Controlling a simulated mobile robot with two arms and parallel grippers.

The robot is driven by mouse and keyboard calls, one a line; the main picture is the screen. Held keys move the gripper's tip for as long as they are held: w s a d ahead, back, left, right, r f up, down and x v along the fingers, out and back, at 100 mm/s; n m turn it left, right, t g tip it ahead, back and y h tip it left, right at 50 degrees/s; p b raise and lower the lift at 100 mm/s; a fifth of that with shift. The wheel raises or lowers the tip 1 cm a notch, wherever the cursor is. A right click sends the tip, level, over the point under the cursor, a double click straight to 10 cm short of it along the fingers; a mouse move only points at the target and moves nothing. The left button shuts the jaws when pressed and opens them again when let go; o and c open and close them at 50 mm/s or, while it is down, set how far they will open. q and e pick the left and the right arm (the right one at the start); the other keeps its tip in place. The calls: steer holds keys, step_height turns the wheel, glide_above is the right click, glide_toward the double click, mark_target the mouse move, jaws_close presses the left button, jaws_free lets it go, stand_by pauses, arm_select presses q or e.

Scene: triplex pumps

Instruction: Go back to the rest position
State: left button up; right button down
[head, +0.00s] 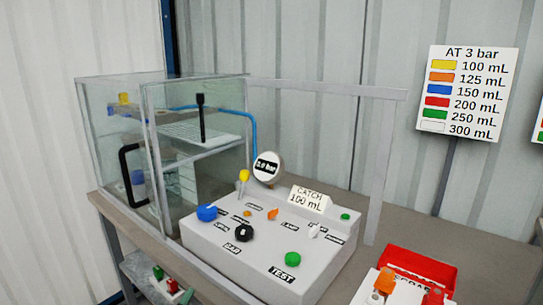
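Neither of my grippers shows in the head view, and no arm link is clearly in sight. The pump bench (457,258) stands in front of me. On it is a grey sloped control box (214,246) with a blue knob (206,213), a black knob (243,232), a green TEST button (292,259), and a small yellow-topped lever (243,178). A round gauge (267,167) behind it reads 0.0 bar. A card (308,199) on the box reads CATCH 100 mL.
A clear-walled cabinet (190,190) with a black handle (130,175) stands on the left. A red bin (420,262) and a white block with an orange part (385,281) sit at lower right. A colour chart (468,92) stands behind. A lower shelf (140,270) holds small bottles.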

arm_select(q)
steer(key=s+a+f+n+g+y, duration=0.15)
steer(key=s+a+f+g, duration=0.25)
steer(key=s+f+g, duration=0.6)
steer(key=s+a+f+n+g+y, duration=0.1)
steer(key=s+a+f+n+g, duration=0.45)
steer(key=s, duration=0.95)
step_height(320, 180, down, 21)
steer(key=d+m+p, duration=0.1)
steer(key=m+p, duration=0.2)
steer(key=p, duration=0.1)
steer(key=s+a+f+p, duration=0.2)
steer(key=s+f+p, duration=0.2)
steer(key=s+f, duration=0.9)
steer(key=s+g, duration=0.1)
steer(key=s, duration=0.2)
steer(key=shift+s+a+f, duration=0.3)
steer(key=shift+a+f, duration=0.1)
